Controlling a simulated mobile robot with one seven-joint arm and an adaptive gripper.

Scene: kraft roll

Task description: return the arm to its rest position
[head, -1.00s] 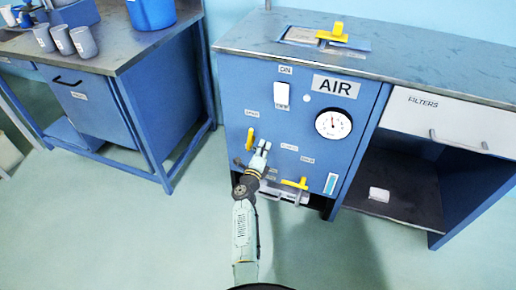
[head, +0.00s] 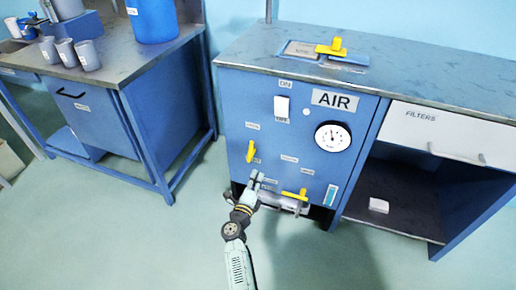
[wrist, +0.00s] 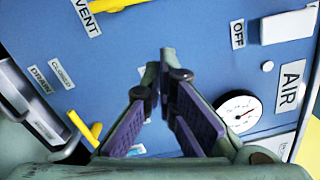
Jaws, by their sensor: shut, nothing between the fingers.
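My arm (head: 237,232) reaches up from the bottom of the head view toward the blue AIR cabinet. My gripper (head: 257,177) is in front of the cabinet's lower front, between two yellow levers in the picture. In the wrist view my gripper (wrist: 160,68) has its fingertips together, with nothing seen between them. The upper-left yellow lever (head: 250,152) points up and down. The lower-right yellow lever (head: 295,195) lies roughly level. Whether the gripper touches the cabinet cannot be told.
The AIR cabinet (head: 235,110) carries a gauge (head: 332,136), a white switch (head: 281,106) and a yellow handle (head: 332,47) on top. A silver part (head: 280,202) sits low on its front. A workbench (head: 110,75) with cups stands left. Open floor (head: 130,235) lies between and in front.

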